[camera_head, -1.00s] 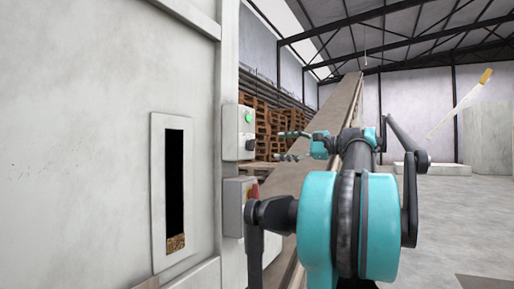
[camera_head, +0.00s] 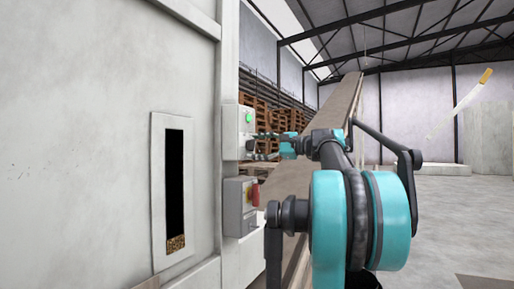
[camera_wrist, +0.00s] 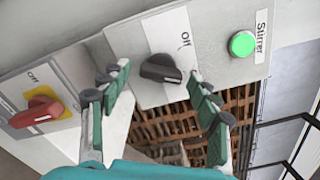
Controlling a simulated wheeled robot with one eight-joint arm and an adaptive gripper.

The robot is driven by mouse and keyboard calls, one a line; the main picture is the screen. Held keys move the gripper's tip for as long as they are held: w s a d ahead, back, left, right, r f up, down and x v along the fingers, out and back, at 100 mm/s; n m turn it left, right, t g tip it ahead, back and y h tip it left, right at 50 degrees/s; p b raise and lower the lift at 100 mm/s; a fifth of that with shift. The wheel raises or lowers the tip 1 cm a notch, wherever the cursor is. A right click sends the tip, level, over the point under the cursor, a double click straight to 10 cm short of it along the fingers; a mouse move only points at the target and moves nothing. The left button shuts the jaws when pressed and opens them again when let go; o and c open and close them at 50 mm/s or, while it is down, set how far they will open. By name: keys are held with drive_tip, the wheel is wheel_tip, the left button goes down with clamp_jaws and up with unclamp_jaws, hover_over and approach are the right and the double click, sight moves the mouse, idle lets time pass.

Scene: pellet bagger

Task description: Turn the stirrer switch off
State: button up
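The stirrer switch is a black rotary knob (camera_wrist: 160,69) on a grey box, with an "Off" label beside it and a green lit lamp (camera_wrist: 242,44) marked "Stirrer". In the head view the stirrer box (camera_head: 231,132) is on the machine's side, its green lamp lit; the knob there is largely hidden by my gripper. My gripper (camera_head: 262,146) is close to that box. In the wrist view my gripper (camera_wrist: 162,88) is open, its fingers on either side of the knob with gaps, and holds nothing. I cannot tell its exact distance from the knob.
A second box (camera_head: 234,205) with a red rotary handle (camera_wrist: 37,114) on a yellow plate sits below the stirrer box. A sloping conveyor (camera_head: 338,105) runs behind my arm. Stacked pallets (camera_head: 258,110) stand at the back. The floor (camera_head: 450,215) on the right is clear.

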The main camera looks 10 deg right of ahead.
drive_tip(key=c, duration=1.1)
drive_tip(key=shift+n, duration=0.3)
drive_tip(key=n, duration=1.1)
drive_tip(key=shift+r, duration=0.2)
drive_tip(key=shift+n, duration=0.3)
drive_tip(key=o, duration=1.1)
drive_tip(key=shift+o, duration=0.2)
drive_tip(key=shift+s, duration=0.1)
